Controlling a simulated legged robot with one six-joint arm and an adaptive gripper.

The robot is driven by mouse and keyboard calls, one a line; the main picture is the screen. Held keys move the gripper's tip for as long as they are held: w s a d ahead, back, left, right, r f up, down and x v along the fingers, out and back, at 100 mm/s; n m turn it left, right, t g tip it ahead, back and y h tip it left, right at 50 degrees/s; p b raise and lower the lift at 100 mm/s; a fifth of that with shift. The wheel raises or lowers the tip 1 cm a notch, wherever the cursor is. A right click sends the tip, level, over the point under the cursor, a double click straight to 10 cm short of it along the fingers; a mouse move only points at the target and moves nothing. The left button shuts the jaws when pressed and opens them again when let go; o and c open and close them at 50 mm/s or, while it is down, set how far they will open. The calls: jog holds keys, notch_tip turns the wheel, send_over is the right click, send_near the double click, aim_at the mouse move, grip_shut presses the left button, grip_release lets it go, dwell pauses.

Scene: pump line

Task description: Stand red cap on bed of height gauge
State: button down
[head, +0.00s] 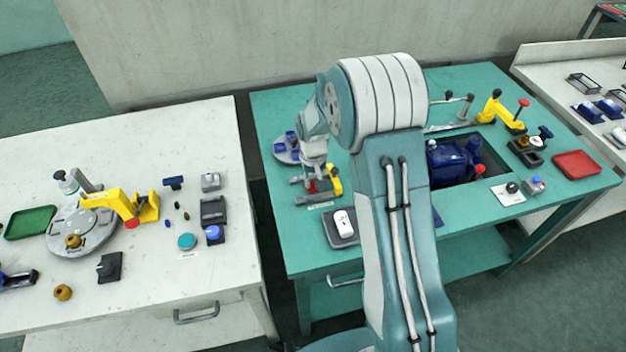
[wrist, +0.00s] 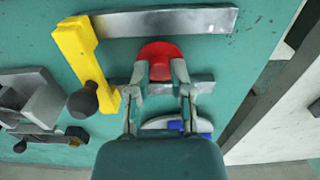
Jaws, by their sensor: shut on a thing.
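The red cap (wrist: 160,55) is between the fingertips of my gripper (wrist: 161,72), which is shut on it. The cap also shows as a small red spot under my gripper in the head view (head: 312,187). What I take for the height gauge has a yellow arm (wrist: 77,52) with a dark round knob and a long grey metal bar (wrist: 205,21). In the wrist view the cap is right of the yellow arm, and its top edge is close to the long bar. I cannot tell whether the cap touches the bar. A second grey bar (wrist: 205,87) passes behind the fingers.
A round grey tray with blue pieces (head: 282,154) lies behind my gripper on the green table. A dark tray with a white piece (head: 331,236) is in front. A blue pump (head: 447,160) sits in a recess to the right. A white table (head: 60,150) stands left, across a gap.

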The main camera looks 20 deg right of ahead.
jog(key=shift+f, duration=0.2)
dwell(0.4)
jog(key=shift+c, duration=2.3)
grip_release()
jog(key=o, duration=0.5)
jog(key=shift+c, duration=0.2)
jog(key=shift+r, duration=0.1)
jog(key=shift+r, duration=3.4)
